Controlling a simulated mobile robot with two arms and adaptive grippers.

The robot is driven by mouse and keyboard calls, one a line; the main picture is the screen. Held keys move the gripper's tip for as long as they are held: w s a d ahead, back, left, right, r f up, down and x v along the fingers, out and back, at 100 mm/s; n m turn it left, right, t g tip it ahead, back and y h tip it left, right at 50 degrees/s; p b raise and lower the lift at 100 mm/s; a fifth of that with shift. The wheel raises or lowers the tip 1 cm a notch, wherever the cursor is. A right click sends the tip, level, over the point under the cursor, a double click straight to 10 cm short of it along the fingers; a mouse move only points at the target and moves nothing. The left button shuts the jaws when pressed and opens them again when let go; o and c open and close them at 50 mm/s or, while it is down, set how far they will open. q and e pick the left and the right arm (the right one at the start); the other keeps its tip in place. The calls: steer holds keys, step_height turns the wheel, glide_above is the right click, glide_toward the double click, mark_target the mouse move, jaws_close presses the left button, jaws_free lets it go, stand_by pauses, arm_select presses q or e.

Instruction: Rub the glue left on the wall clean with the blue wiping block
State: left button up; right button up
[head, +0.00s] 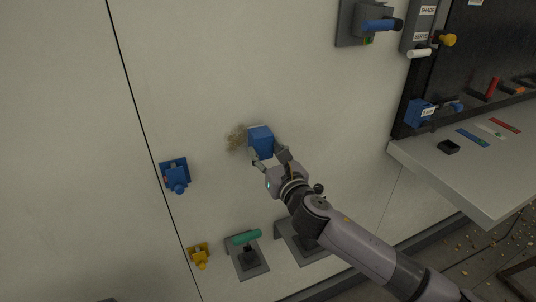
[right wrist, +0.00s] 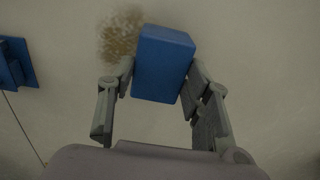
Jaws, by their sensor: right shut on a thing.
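A brownish glue patch (head: 237,138) is on the pale wall (head: 200,60) in the head view. It also shows in the right wrist view (right wrist: 119,36), left of and partly behind the block. My right gripper (head: 268,156) is shut on the blue wiping block (head: 261,141), with one finger on each side of it. In the right wrist view the block (right wrist: 163,63) sits between the fingers and overlaps the right edge of the patch. I cannot tell if the block touches the wall. My left gripper is in neither view.
A blue wall fixture (head: 174,176) is left of the patch, with a yellow one (head: 199,256) below. A green-handled bracket (head: 246,238) is under my arm's left side. A blue-handled fixture (head: 378,25) is upper right. A shelf (head: 470,180) with small items juts out at the right.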

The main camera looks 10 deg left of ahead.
steer(key=shift+s+a, duration=2.25)
steer(key=shift+a, duration=1.1)
steer(key=shift+w+d+r, duration=0.3)
steer(key=shift+w+d, duration=0.5)
steer(key=shift+d, duration=0.35)
steer(key=shift+w+d+r, duration=0.3)
steer(key=shift+w+d, duration=0.5)
steer(key=shift+d, duration=0.4)
steer(key=shift+w+d+r, duration=0.3)
steer(key=shift+w+d, duration=0.5)
steer(key=shift+d, duration=0.35)
steer(key=shift+s, duration=0.1)
steer(key=shift+s+d+f, duration=0.15)
steer(key=shift+s+d, duration=0.1)
steer(key=shift+s, duration=0.15)
steer(key=shift+v, duration=2.25)
steer(key=shift+s, duration=0.1)
